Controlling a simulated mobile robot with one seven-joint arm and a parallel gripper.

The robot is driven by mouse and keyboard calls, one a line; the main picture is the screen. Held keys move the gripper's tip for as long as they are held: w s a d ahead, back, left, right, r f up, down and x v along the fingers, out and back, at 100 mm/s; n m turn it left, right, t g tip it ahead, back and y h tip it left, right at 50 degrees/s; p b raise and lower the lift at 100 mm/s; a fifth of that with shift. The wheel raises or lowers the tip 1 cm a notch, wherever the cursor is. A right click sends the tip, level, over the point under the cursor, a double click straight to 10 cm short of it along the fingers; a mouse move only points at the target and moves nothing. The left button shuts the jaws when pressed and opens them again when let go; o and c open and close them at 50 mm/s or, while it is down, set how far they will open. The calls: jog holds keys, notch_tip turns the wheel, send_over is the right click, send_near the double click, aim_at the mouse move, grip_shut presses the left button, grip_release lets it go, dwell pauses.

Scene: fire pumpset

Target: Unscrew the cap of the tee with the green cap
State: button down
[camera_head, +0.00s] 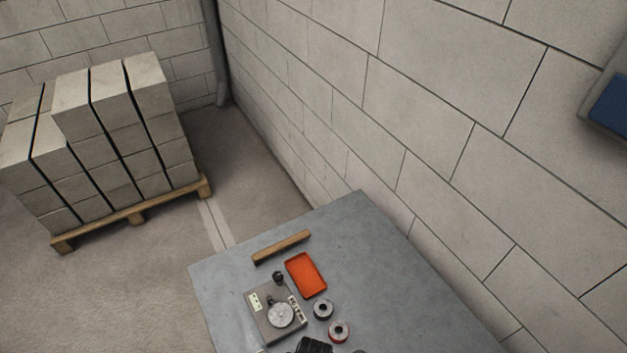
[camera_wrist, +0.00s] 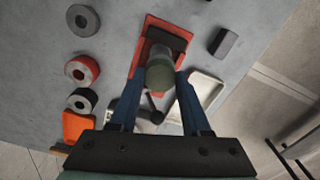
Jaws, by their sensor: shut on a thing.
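The tee (camera_wrist: 160,52) shows in the wrist view as a grey fitting, with its green cap (camera_wrist: 159,78) facing the camera. It stands by a dark block on a red base (camera_wrist: 148,27). My gripper (camera_wrist: 160,74) has its two blue fingers on either side of the green cap and is shut on it. The exact contact at the fingertips is hard to see. In the head view the tee and its green cap cannot be made out.
The grey table (camera_head: 365,255) holds an orange tray (camera_head: 306,275), a wooden bar (camera_head: 281,246), a device with a round disc (camera_head: 263,318) and rings (camera_head: 339,331). In the wrist view a white tray (camera_wrist: 211,84) and a dark block (camera_wrist: 223,42) lie right of the tee.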

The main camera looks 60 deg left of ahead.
jog(key=shift+r, duration=2.5)
